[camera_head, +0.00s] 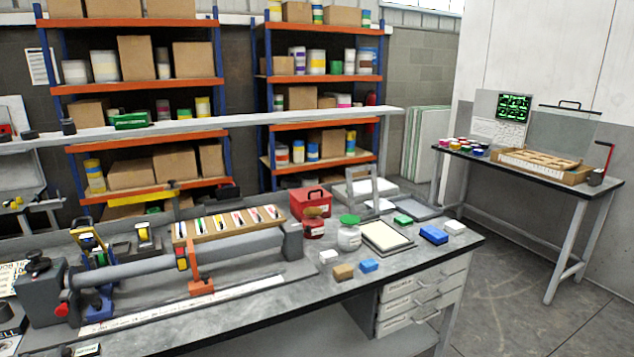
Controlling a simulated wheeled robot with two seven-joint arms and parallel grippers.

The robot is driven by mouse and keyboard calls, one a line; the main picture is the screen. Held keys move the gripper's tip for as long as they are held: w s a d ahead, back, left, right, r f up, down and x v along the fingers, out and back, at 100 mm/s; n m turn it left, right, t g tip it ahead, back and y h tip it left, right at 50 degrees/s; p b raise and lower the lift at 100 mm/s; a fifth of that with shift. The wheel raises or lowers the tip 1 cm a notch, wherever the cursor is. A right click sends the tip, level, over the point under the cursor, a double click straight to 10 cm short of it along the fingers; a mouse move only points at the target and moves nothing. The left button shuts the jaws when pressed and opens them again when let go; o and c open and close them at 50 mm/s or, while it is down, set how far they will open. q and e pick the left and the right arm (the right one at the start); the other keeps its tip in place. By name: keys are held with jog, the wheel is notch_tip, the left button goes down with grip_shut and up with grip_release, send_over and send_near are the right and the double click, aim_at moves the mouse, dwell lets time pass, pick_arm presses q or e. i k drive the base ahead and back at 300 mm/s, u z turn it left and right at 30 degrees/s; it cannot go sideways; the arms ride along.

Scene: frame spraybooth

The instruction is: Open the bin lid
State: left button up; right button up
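I cannot make out a bin with a lid for certain in the head view. A red box (314,204) with a dark handle on top stands toward the back of the grey workbench (290,318); I cannot tell whether it is the bin. A clear jar (349,238) with a green lid stands in front of it, and the jar's lid is on. Neither of my grippers is in view.
A long grey machine (225,252) with an orange clamp (200,277) fills the bench's left half. A small blue box (433,234) and several blocks lie on the right. Drawers (410,304) sit below. Shelving (145,82) stands behind; a second table (540,172) stands right, with open floor between.

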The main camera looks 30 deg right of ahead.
aim_at(304, 195)
jog(key=u, duration=0.1)
jog(key=k, duration=0.4)
jog(key=z, duration=1.6)
jog(key=i, duration=2.1)
jog(key=u, duration=0.65)
